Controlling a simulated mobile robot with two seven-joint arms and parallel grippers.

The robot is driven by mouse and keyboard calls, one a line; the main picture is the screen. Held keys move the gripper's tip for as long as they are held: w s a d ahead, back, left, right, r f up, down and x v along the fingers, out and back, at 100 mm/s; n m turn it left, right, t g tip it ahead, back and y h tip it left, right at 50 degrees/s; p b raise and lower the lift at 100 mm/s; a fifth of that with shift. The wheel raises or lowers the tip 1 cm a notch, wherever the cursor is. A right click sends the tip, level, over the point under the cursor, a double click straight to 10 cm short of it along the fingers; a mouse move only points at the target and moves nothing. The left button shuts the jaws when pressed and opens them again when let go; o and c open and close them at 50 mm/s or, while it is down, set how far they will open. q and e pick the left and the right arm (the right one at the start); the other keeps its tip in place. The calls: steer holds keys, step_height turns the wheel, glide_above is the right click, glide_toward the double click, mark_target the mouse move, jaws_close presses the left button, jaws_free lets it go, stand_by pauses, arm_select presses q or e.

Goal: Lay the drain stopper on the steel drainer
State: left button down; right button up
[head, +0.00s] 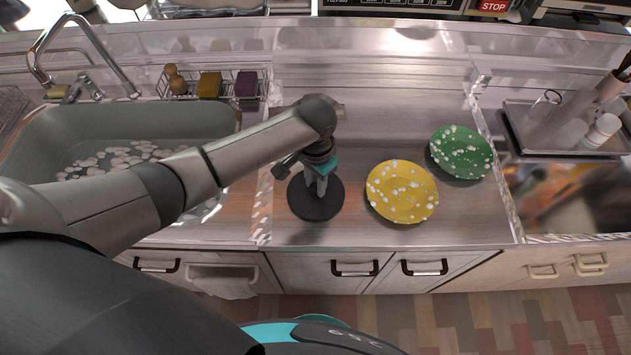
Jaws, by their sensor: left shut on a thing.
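The drain stopper (316,206) is a round black disc at the left part of the steel drainer (375,130), in the head view. My left gripper (316,186) points down over it and is shut on its upper middle part. The disc lies flat and looks at or very near the drainer surface; I cannot tell if it touches. The gripper hides the stopper's middle. My right gripper is not in view.
A yellow spotted plate (401,191) lies just right of the stopper, and a green spotted plate (461,152) lies farther right. The sink (62,128) is to the left, with a wire rack (225,88) behind it. The drainer's back is clear.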

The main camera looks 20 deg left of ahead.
mark_target(315, 186)
arm_select(q)
steer(key=shift+f, duration=0.15)
steer(key=c, duration=0.6)
jaws_free()
steer(key=shift+c, duration=0.2)
step_height(315, 186, up, 12)
steer(key=p, duration=0.2)
steer(key=shift+r+p, duration=0.2)
steer(key=shift+p, duration=0.2)
